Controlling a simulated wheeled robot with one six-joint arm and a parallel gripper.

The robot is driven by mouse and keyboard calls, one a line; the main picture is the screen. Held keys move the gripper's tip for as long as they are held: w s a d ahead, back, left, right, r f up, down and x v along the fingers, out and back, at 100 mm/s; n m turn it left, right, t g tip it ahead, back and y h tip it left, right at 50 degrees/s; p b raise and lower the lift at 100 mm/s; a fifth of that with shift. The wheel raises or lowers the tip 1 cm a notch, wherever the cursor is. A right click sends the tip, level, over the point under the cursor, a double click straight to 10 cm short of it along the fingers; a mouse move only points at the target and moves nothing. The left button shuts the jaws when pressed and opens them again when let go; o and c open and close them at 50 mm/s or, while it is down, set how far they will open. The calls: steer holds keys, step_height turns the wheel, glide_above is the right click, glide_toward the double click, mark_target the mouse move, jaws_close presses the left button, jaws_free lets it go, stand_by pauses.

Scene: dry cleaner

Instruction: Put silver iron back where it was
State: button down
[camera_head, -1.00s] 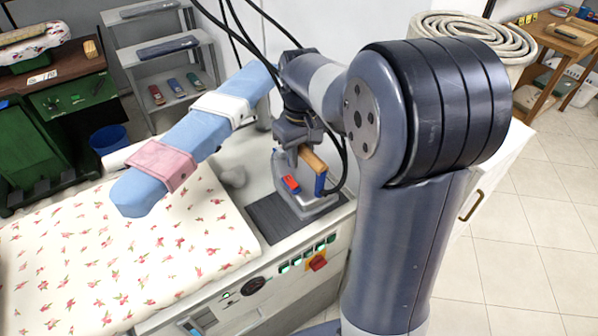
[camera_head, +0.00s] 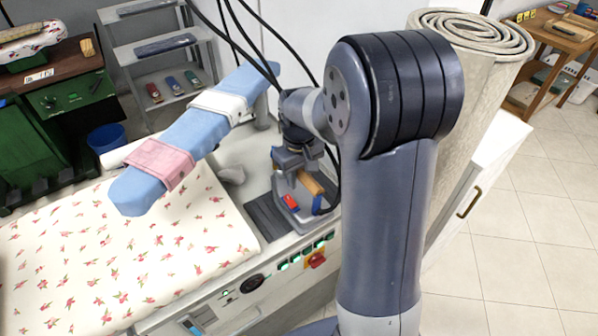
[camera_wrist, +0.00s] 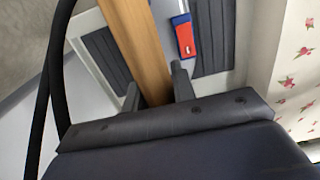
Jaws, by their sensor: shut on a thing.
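The silver iron (camera_head: 283,215) has a wooden handle, a red part and a blue part. In the head view it is upright at the dark ribbed pad (camera_head: 262,217) on the pressing machine's right end. Whether its sole touches the pad or hangs just above it, I cannot tell. My gripper (camera_head: 303,174) is above the iron, shut on the wooden handle. In the wrist view the handle (camera_wrist: 138,40) runs between the two fingers of my gripper (camera_wrist: 158,90). The red part (camera_wrist: 185,38) and ribbed pad (camera_wrist: 213,40) show beyond. Much of the sole is hidden.
A blue sleeve board (camera_head: 135,193) with pink and white cloths stands left of my gripper. The floral padded board (camera_head: 130,255) fills the machine's left. Black cables (camera_head: 285,35) hang behind my wrist. A rolled carpet (camera_head: 480,80) stands behind my arm at right.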

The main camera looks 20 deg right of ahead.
steer(key=shift+w, duration=0.1)
steer(key=c, duration=1.2)
jaws_free()
steer(key=shift+o, duration=0.2)
step_height(320, 180, up, 12)
steer(key=shift+r, duration=0.1)
